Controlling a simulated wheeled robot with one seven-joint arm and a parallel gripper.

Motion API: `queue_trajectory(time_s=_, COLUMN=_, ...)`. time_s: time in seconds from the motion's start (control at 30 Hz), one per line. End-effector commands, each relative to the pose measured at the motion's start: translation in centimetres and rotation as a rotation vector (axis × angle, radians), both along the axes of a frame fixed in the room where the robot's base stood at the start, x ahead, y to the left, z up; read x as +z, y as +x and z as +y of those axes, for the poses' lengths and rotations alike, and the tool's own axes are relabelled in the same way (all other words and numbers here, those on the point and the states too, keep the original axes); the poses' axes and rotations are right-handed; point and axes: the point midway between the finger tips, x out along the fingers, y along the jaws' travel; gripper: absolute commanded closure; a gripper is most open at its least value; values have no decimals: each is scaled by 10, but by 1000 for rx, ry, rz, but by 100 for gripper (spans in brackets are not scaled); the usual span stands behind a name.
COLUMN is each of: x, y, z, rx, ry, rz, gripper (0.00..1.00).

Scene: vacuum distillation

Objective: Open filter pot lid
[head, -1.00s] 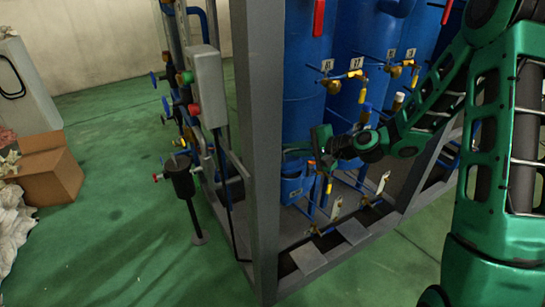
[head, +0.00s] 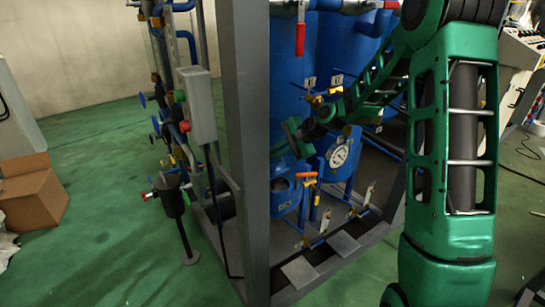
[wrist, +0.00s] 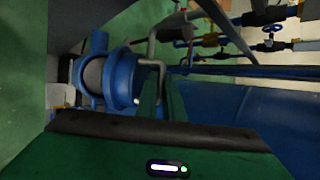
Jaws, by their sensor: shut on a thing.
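The small blue filter pot (head: 285,200) stands low inside the frame, left of the gauge, with a dark round top. In the wrist view a blue round body with a flange (wrist: 120,78) lies left of my fingers. A bent grey metal handle (wrist: 157,66) runs from beside this flange to my gripper (wrist: 160,98), which is shut on it. The lid's edge and any gap to the pot are hard to make out.
A thick grey post (head: 248,130) stands just left of the pot. A dial gauge (head: 339,157), orange-handled valve (head: 306,177) and tall blue tanks crowd the right and back. A black canister on a stand (head: 172,200) is left.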

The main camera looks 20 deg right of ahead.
Motion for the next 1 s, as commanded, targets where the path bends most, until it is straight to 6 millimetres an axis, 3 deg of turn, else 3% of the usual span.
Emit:
queue_trajectory(time_s=0.3, x=0, y=-1, z=0, rx=2, ry=1, rz=1, gripper=100)
queue_trajectory(time_s=0.33, x=0, y=-1, z=0, rx=2, ry=2, rz=1, gripper=85)
queue_trajectory(time_s=0.67, x=2, y=-1, z=-2, rx=0, ry=2, rz=0, gripper=85)
queue_trajectory(time_s=0.87, x=19, y=-11, z=-16, rx=-2, ry=1, rz=-1, gripper=85)
queue_trajectory(time_s=1.0, x=20, y=-30, z=-37, rx=-4, ry=2, rz=2, gripper=85)
